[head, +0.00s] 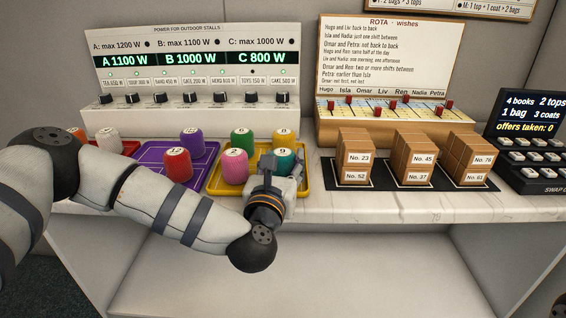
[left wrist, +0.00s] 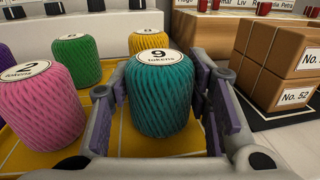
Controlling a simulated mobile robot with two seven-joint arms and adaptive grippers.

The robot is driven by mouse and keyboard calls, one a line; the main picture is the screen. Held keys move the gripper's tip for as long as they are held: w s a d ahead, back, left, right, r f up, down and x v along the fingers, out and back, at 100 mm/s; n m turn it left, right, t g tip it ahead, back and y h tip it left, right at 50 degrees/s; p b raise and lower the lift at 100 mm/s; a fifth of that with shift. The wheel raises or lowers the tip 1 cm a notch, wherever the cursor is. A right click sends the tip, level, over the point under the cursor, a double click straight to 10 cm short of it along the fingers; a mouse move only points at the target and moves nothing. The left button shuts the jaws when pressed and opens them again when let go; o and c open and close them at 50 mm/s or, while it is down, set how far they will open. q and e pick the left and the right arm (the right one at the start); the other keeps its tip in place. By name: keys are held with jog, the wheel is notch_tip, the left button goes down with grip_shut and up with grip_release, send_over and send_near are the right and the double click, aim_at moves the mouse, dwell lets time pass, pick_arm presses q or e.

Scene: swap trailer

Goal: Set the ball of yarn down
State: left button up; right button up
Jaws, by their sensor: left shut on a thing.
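The teal ball of yarn (left wrist: 160,95), labelled 9, stands upright between the fingers of my left gripper (left wrist: 163,112) in the left wrist view. My left gripper is shut on it. In the head view the teal yarn (head: 283,161) is over the right front part of the yellow tray (head: 224,187), with my left gripper (head: 277,172) in front of it. I cannot tell whether its base touches the tray. A pink yarn ball (head: 235,166), a green one (head: 242,141) and a yellow one (head: 284,138) stand on the same tray. My right gripper is not in view.
A purple tray (head: 152,157) with red and purple yarn stands left of the yellow tray. Cartons (head: 355,148) on dark mats stand close on the right. A power panel (head: 190,65) and a rota board (head: 394,60) stand behind. The counter's front strip (head: 400,206) is bare.

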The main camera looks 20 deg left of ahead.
pick_arm(q)
jog(key=shift+f, duration=0.1)
jog(key=o, duration=1.1)
jog(key=shift+o, duration=0.2)
